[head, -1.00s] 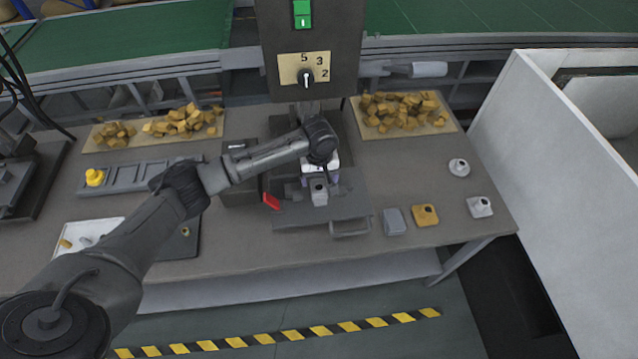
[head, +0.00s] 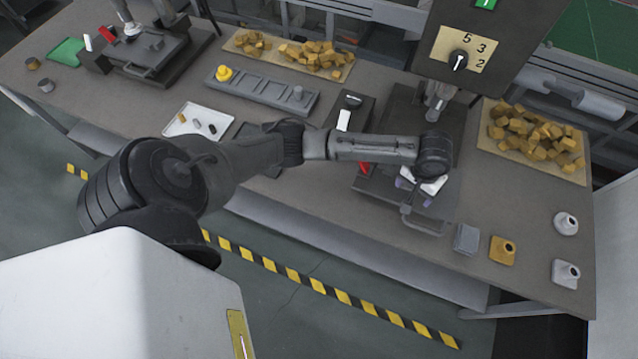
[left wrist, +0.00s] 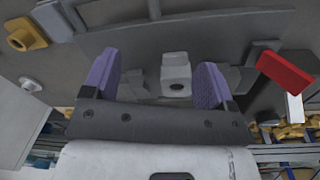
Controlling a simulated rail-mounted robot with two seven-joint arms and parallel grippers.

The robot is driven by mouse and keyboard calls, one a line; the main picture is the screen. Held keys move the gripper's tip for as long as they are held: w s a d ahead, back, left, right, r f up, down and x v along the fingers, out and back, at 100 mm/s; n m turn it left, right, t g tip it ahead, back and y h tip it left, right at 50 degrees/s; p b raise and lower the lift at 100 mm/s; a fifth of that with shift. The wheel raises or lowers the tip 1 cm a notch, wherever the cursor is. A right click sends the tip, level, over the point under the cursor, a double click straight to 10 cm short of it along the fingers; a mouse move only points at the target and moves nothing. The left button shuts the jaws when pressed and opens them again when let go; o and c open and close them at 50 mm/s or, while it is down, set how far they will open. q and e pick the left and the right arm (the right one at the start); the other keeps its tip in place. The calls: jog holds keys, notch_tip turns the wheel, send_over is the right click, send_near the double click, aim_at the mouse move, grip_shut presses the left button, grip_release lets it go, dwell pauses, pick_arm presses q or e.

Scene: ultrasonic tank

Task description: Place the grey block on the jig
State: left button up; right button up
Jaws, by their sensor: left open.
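The grey block (left wrist: 176,74), a light piece with a round dark hole, sits on the dark jig plate (left wrist: 130,32) between low grey side pieces in the left wrist view. My left gripper (left wrist: 158,72) has its two purple fingers open, one on each side of the block with gaps. In the head view the left gripper (head: 414,193) is low over the jig plate (head: 375,190), and the hand hides most of the block. I cannot tell whether the block is fully seated. My right gripper is not in view.
Right of the jig stand a plain grey piece (head: 466,238), an ochre piece (head: 502,250) and light pieces (head: 565,272). A red part (head: 363,168) is beside the plate. The press column with dial (head: 458,60) rises behind. Wooden chunks lie on a mat (head: 487,140).

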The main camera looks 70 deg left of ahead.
pick_arm(q)
jog(key=s+d+f+m+t+h, duration=0.1)
jog(key=s+d+f+m, duration=0.2)
jog(key=s+d, duration=0.3)
jog(key=s+d+f+m+t, duration=0.1)
jog(key=s+d+f+m, duration=0.2)
jog(key=s, duration=0.6)
jog(key=s+a+r+m+t+y, duration=0.1)
jog(key=s+a+r, duration=0.1)
jog(key=s, duration=1.1)
jog(key=shift+s+a+m, duration=0.35)
jog(key=shift+a+m, duration=0.05)
jog(key=shift+a, duration=0.3)
jog(key=shift+c, duration=0.3)
